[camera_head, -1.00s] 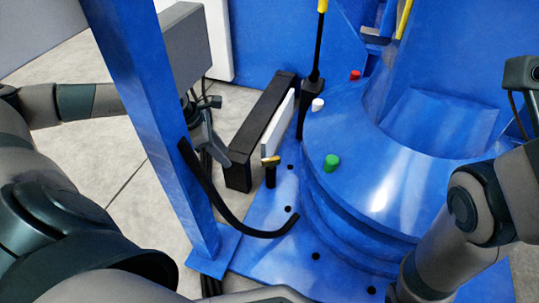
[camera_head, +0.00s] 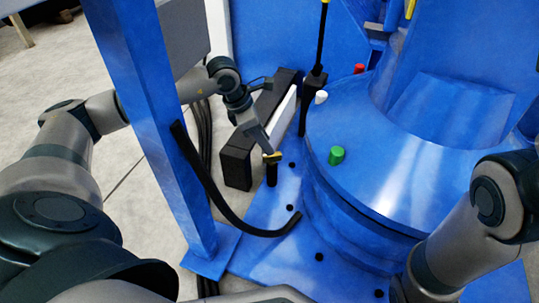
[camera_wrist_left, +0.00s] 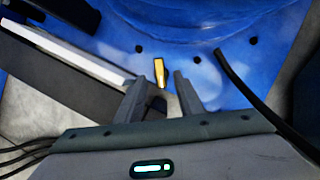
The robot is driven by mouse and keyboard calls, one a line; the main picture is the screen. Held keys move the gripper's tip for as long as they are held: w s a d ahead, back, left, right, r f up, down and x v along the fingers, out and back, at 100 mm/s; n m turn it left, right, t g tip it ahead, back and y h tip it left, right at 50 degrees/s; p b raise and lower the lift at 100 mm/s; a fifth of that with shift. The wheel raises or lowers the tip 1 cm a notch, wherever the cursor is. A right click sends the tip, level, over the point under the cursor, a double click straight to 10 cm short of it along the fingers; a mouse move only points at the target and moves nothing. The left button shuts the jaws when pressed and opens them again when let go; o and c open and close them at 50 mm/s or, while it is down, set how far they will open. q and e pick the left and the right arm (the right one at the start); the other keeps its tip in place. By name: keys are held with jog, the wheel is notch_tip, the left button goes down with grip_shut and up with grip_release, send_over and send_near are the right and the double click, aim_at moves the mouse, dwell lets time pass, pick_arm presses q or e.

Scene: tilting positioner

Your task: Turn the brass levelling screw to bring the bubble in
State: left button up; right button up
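The brass levelling screw (camera_head: 272,157) is a small brass-coloured piece on a short black post, standing at the left edge of the blue base. My left gripper (camera_head: 265,147) reaches down to it from behind the blue post, its fingers close to the brass top. In the left wrist view, the brass piece (camera_wrist_left: 160,72) shows just past and between the two fingertips (camera_wrist_left: 157,78). The fingers are apart, and a gap shows on each side of the brass. I cannot make out a bubble in either view. My right gripper is out of view; only its arm shows at the right.
A blue upright post (camera_head: 160,110) stands close to my left arm. A black block (camera_head: 238,158) and a white strip (camera_head: 279,117) lie beside the screw. A curved black hose (camera_head: 215,200) hangs in front. Green (camera_head: 337,155), white (camera_head: 321,97) and red (camera_head: 359,69) knobs sit on the round blue base.

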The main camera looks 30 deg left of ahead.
aim_at(272, 159)
pick_arm(q)
jog(key=shift+b+x, duration=1.25)
jog(key=shift+x, duration=1.15)
jog(key=shift+s+a+f, duration=0.1)
jog(key=shift+s+a, duration=0.05)
grip_shut()
